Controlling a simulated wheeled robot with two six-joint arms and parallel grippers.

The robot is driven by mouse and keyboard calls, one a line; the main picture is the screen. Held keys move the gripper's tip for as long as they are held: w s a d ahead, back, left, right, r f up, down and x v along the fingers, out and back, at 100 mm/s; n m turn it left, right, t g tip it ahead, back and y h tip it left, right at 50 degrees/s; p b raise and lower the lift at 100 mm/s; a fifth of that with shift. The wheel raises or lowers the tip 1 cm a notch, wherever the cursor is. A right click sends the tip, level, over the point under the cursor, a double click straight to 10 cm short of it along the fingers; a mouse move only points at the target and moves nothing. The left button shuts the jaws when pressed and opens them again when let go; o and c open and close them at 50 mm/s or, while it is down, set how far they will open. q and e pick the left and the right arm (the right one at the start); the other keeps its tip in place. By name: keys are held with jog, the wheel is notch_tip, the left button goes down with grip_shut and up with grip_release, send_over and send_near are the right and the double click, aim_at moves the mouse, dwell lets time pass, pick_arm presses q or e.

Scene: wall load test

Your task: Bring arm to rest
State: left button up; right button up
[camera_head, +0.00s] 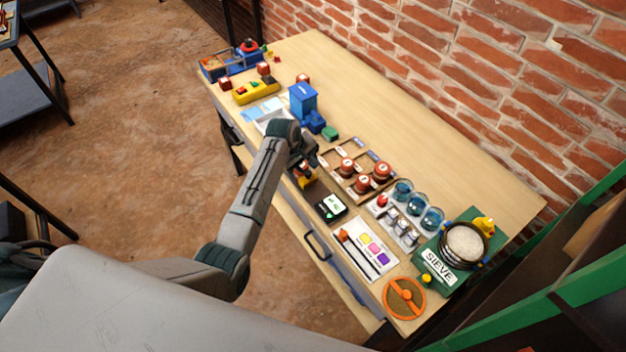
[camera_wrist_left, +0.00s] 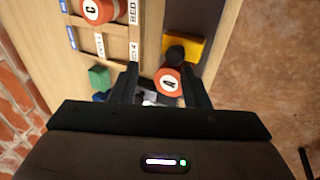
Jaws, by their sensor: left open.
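My left gripper (camera_head: 303,166) is over the front part of the long wooden table (camera_head: 400,130). In the left wrist view its two dark fingers (camera_wrist_left: 160,82) are apart. A red-orange weight marked A (camera_wrist_left: 168,82) shows between them, nearer the finger on the right; I cannot tell whether it touches. A black and yellow piece (camera_wrist_left: 190,48) lies just beyond; its yellow part also shows below the gripper in the head view (camera_head: 307,182). My right gripper is not in view.
A wooden tray (camera_head: 328,158) with several red weights is right of the gripper. A blue block-like device (camera_head: 302,98) stands behind it. A brick wall (camera_head: 480,70) borders the table.

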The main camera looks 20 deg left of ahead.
pick_arm(q)
jog(key=shift+r, duration=1)
